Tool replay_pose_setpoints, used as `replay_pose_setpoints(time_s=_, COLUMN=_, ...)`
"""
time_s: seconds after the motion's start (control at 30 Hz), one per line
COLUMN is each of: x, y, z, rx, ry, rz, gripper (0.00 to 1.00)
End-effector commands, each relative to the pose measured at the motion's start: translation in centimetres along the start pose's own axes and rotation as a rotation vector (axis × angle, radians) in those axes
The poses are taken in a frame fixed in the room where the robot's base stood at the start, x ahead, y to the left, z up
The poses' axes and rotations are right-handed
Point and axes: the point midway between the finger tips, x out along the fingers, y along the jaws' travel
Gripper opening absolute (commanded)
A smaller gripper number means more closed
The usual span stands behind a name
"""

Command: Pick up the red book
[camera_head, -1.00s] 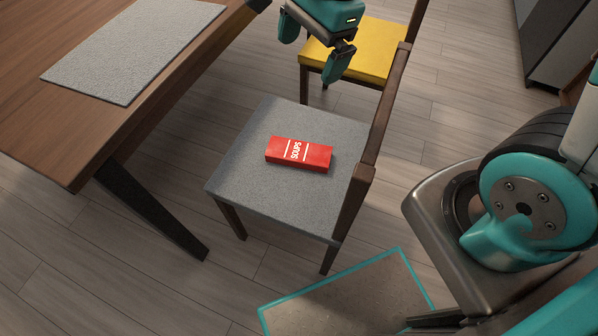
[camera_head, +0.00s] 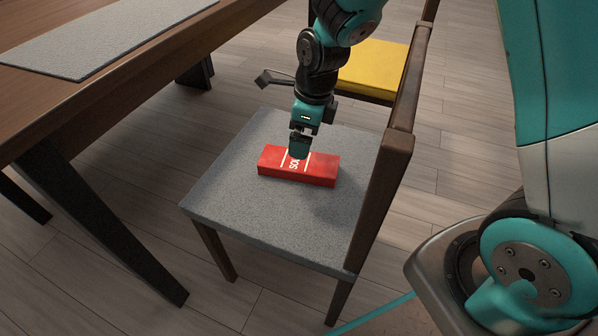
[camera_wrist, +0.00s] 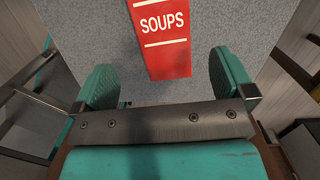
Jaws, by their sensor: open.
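The red book (camera_head: 320,172) lies flat on the grey seat of a chair (camera_head: 235,190), its white SOUPS lettering partly hidden behind my gripper. My gripper (camera_head: 300,150) points down over the middle of the book in the head view. In the wrist view the red book (camera_wrist: 163,45) runs up from between the two teal fingers to the top edge. My gripper (camera_wrist: 162,85) is open there, with a gap on both sides of the book. Whether the fingertips reach down beside the book cannot be told.
The chair's dark wooden backrest (camera_head: 395,150) rises to the right of the book. A wooden table (camera_head: 110,75) with a grey mat (camera_head: 90,45) stands at the left. A second chair with a yellow seat (camera_head: 372,68) is behind.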

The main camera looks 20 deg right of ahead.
Motion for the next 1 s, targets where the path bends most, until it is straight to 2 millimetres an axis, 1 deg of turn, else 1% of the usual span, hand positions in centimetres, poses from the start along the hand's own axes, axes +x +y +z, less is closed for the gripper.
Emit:
replay_pose_setpoints(time_s=0.03, x=1.7, y=0.0, z=-0.1, rx=0.000, ry=0.003, rz=0.002, gripper=1.00)
replay_pose_setpoints(time_s=0.1, x=2.9, y=0.0, z=-0.1, rx=0.000, ry=0.001, rz=0.001, gripper=1.00)
replay_pose_setpoints(time_s=0.2, x=3.9, y=0.0, z=-0.1, rx=0.000, ry=0.001, rz=0.001, gripper=1.00)
replay_pose_setpoints(time_s=0.37, x=4.6, y=0.0, z=0.0, rx=0.000, ry=0.000, rz=0.000, gripper=1.00)
replay_pose_setpoints(time_s=0.43, x=5.2, y=-0.1, z=-0.1, rx=0.000, ry=0.000, rz=0.000, gripper=1.00)
replay_pose_setpoints(time_s=0.7, x=9.2, y=-0.3, z=-0.2, rx=-0.001, ry=0.001, rz=0.002, gripper=1.00)
replay_pose_setpoints(time_s=0.8, x=9.7, y=-0.4, z=-0.2, rx=-0.001, ry=0.000, rz=0.000, gripper=1.00)
replay_pose_setpoints(time_s=0.97, x=9.5, y=-0.4, z=-0.1, rx=-0.001, ry=-0.001, rz=0.000, gripper=1.00)
replay_pose_setpoints(time_s=1.0, x=9.5, y=-0.4, z=-0.1, rx=-0.001, ry=-0.001, rz=0.000, gripper=0.95)
